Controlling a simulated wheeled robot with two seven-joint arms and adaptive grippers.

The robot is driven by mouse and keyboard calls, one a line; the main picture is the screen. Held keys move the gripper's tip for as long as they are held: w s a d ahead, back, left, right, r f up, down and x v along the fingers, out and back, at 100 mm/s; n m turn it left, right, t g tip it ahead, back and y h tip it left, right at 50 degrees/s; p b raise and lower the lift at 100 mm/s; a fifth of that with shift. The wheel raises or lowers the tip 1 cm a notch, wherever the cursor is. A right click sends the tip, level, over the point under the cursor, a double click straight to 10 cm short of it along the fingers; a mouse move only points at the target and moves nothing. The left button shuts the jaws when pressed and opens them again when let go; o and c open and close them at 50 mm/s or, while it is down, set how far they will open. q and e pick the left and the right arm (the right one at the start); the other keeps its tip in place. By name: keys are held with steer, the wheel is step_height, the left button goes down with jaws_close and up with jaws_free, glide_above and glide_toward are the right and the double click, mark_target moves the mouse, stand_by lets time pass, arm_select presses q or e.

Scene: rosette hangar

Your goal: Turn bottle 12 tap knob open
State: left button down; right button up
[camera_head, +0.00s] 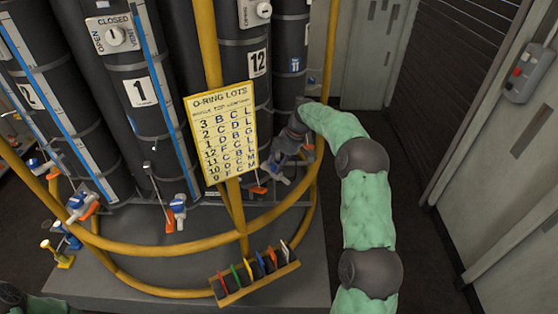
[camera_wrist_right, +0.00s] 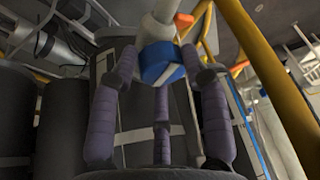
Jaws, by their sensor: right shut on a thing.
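Bottle 12 (camera_head: 258,62) is a tall dark cylinder behind the yellow rail, with a white number label. A white and blue tap (camera_head: 280,179) shows low at its front, partly hidden by my gripper. My right gripper (camera_head: 285,158) reaches in from the right, at the low front of the bottles. In the right wrist view its purple fingers surround the blue tap knob (camera_wrist_right: 160,73) and are shut on it. A white tap body with an orange part (camera_wrist_right: 183,20) shows beyond the knob. The knob's turned angle cannot be read. My left gripper is not in view.
A yellow sign (camera_head: 222,133) hangs on a yellow post before the bottles. Curved yellow rails (camera_head: 200,247) ring the stand. A rack of coloured tags (camera_head: 255,277) sits at the front. Bottle 1 (camera_head: 140,92) and its tap (camera_head: 177,210) stand left. Floor on the right is clear.

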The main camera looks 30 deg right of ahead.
steer(key=shift+w+a+r+n, duration=0.15)
steer(key=shift+a+r+n, duration=0.05)
steer(key=shift+n, duration=0.3)
steer(key=shift+f+g+p, duration=0.1)
steer(key=shift+g+p, duration=0.2)
steer(key=o, duration=1.1)
steer(key=shift+a, duration=0.25)
steer(key=shift+d, duration=0.25)
steer(key=shift+d+r, duration=0.1)
steer(key=shift+r, duration=0.15)
steer(key=v, duration=1.1)
steer(key=shift+r, duration=0.15)
